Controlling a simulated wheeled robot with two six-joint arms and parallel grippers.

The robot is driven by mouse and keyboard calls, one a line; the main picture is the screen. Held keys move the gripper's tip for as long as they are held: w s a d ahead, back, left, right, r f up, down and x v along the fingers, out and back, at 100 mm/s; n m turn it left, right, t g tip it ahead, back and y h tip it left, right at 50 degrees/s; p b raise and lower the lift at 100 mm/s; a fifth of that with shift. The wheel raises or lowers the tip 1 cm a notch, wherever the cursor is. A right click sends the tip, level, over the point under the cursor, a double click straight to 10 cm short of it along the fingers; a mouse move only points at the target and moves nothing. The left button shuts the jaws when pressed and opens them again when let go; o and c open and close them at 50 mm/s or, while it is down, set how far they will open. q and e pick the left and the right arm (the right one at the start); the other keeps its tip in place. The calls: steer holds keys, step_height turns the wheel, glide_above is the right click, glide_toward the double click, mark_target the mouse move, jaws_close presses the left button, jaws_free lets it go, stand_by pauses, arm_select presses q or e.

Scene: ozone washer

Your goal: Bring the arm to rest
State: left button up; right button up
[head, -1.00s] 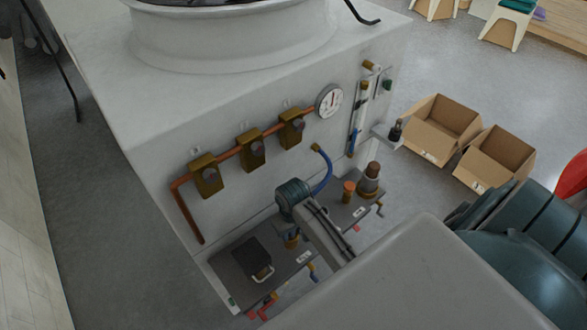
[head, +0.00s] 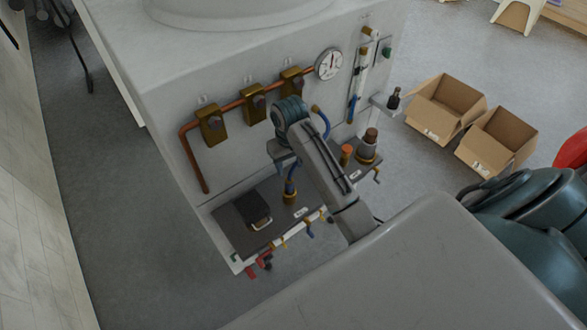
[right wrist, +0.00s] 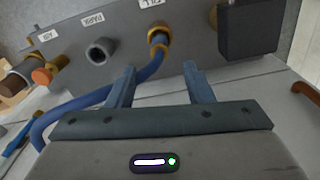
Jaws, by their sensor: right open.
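My right arm reaches in from the lower right of the head view. Its gripper (head: 281,158) hangs over the washer's dark shelf (head: 230,236), in front of the white wall. In the right wrist view the two fingers (right wrist: 159,80) are apart with nothing between them. Beyond the fingertips, a blue hose (right wrist: 140,76) ends in a brass fitting (right wrist: 159,38) seated on the shelf, apart from the fingers. The fitting (head: 290,194) also shows in the head view, below the gripper. My left gripper is not in view.
A black box (head: 253,209) stands on the shelf left of the fitting. Brass valves (head: 254,108) on a copper pipe and a gauge (head: 329,64) are on the wall. An orange-capped part (head: 346,154) stands right of my arm. Cardboard boxes (head: 447,105) are on the floor.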

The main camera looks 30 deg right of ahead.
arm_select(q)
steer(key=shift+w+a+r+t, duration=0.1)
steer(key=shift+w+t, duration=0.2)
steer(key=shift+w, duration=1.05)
